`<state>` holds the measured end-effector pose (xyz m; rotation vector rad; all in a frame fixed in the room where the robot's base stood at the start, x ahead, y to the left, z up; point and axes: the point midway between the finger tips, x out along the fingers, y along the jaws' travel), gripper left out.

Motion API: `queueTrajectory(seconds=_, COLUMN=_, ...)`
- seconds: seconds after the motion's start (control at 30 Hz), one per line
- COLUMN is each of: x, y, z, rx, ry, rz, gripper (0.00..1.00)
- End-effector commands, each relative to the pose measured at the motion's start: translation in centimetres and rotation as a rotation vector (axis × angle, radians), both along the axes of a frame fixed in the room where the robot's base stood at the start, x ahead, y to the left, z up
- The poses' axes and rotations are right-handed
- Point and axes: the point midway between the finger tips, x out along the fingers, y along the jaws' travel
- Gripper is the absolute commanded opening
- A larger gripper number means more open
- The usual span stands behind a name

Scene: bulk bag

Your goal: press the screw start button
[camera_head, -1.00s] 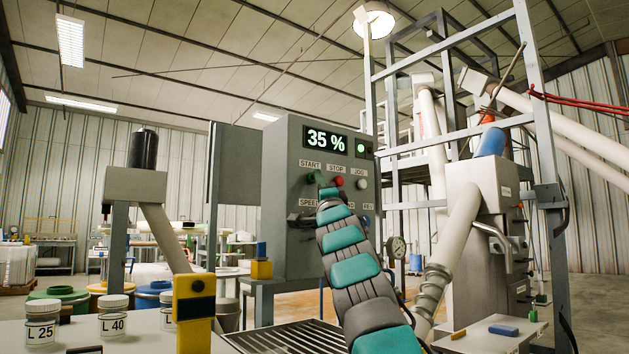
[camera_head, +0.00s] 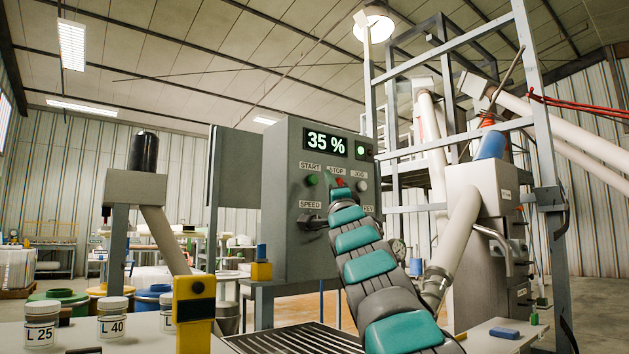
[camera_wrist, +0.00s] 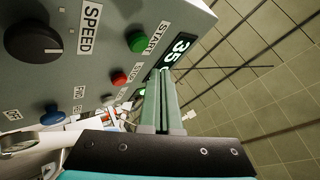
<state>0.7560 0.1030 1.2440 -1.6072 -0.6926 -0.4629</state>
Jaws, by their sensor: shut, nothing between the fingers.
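The grey control box (camera_head: 290,245) carries a green START button (camera_head: 312,180), a red STOP button (camera_head: 340,182) and a pale JOG button (camera_head: 361,186). Its display (camera_head: 325,141) reads 35 %. My gripper (camera_head: 337,186) is in front of the panel, just right of START and over the STOP area; its fingertips are small here. In the wrist view, the green START button (camera_wrist: 137,41) and red STOP button (camera_wrist: 119,79) lie left of my gripper's shut, empty green fingers (camera_wrist: 163,72). The fingers are apart from START in the picture; their gap to the panel is unclear.
A black SPEED knob (camera_wrist: 40,37) sits on the same panel. A green lamp (camera_head: 361,150) is beside the display. A yellow post (camera_head: 194,312) and labelled jars (camera_head: 112,318) stand at lower left. A steel frame (camera_head: 546,150) is at right.

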Motion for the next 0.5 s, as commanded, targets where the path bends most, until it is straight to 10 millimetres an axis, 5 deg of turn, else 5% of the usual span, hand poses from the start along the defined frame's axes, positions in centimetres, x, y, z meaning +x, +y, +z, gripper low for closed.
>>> queueTrajectory(seconds=0.5, x=-2.1, y=-1.5, z=0.1, rx=0.000, ry=-0.002, rz=0.000, gripper=0.00)
